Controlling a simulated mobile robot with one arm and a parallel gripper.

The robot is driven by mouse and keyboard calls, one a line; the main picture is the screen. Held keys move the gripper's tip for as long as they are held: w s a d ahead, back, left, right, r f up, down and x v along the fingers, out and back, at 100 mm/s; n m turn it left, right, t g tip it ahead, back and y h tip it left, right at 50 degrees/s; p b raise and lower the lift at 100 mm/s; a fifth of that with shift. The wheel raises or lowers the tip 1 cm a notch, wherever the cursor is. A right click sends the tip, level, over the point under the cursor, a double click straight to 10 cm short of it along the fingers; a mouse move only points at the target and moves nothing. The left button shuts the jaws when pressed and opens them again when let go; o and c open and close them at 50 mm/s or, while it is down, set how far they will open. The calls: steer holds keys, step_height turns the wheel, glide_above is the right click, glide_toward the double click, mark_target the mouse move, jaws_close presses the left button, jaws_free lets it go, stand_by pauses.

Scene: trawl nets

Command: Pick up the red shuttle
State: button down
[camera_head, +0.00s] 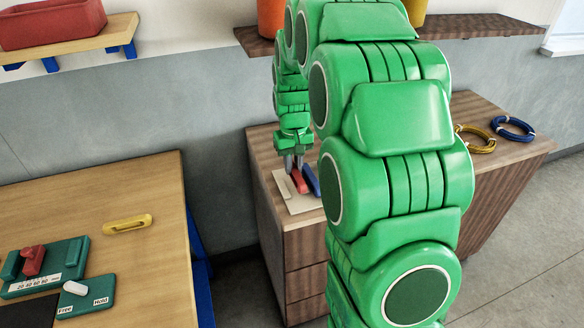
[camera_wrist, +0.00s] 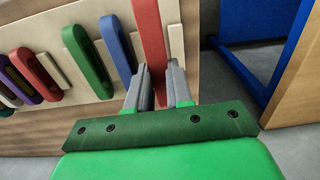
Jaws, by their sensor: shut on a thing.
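The red shuttle (camera_head: 299,182) is at a pale board (camera_head: 296,205) on the wooden cabinet. My gripper (camera_head: 293,162) reaches down from above and is shut on one end of this shuttle. In the wrist view the red shuttle (camera_wrist: 150,38) runs up and away between the two grey fingers (camera_wrist: 161,85) of my gripper. A blue shuttle (camera_wrist: 117,45) lies just left of it, apart from the fingers. It also shows in the head view (camera_head: 312,181). Whether the red shuttle touches the board is hard to tell.
In the wrist view a green shuttle (camera_wrist: 87,60) and several more lie left in a row. A wooden table (camera_head: 100,185) holds a yellow shuttle (camera_head: 128,224) and green blocks. My arm hides the cabinet's middle. Yellow (camera_head: 474,139) and blue (camera_head: 513,128) rings lie right.

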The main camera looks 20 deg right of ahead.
mark_target(296, 174)
steer(key=s+r, duration=0.2)
steer(key=r, duration=0.1)
steer(key=shift+s+a+r, duration=0.15)
steer(key=shift+s+r, duration=0.15)
steer(key=shift+s, duration=0.1)
steer(key=s+a+r, duration=0.1)
steer(key=s+r, duration=0.2)
steer(key=s, duration=0.5)
steer(key=shift+s+r, duration=0.35)
steer(key=shift+s, duration=0.05)
